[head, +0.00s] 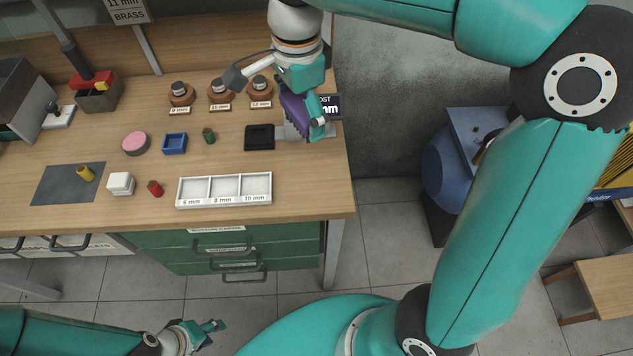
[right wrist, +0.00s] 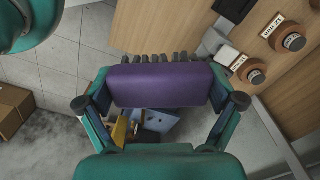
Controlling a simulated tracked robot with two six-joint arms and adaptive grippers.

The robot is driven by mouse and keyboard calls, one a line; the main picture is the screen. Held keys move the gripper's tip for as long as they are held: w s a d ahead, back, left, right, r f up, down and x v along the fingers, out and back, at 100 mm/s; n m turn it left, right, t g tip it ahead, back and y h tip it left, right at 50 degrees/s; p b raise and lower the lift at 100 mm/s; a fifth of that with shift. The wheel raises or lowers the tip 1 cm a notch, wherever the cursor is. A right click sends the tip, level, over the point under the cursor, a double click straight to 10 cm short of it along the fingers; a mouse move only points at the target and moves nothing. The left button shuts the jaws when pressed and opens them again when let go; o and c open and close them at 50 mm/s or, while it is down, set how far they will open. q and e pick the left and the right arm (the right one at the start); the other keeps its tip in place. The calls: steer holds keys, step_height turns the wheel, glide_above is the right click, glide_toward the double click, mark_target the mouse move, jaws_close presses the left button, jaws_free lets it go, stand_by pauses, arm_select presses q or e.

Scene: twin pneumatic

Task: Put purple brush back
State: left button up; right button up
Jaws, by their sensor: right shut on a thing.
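The purple brush (head: 294,108) is in my right gripper (head: 318,121), above the right end of the workbench. In the right wrist view the brush (right wrist: 160,85) spans the space between the two fingers of my right gripper (right wrist: 160,104), with its dark bristles along the far side. The gripper is shut on it. A grey piece (head: 291,131) shows partly behind and below the brush; whether they touch I cannot tell. My left gripper (head: 213,333) is empty, low at the bottom of the head view, away from the bench, with its fingers apart.
A black square tray (head: 259,138) lies left of the brush. Several round wooden stands (head: 220,93) are behind. A white three-part tray (head: 224,190) is at the front. Free floor lies right of the bench.

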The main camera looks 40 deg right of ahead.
mark_target(316, 184)
steer(key=s+r+m, duration=0.1)
steer(key=m, duration=0.1)
steer(key=s+d+r+m, duration=0.1)
steer(key=r+m, duration=0.1)
steer(key=shift+s+m, duration=0.25)
steer(key=shift+m, duration=0.05)
steer(key=shift+s+f+m, duration=0.1)
steer(key=shift+s+m, duration=0.05)
steer(key=shift+m, duration=0.15)
step_height(316, 184, down, 20)
steer(key=shift+r+b, duration=0.2)
steer(key=shift+b, duration=0.35)
steer(key=o, duration=0.6)
steer(key=shift+f, duration=0.15)
steer(key=shift+o, duration=0.8)
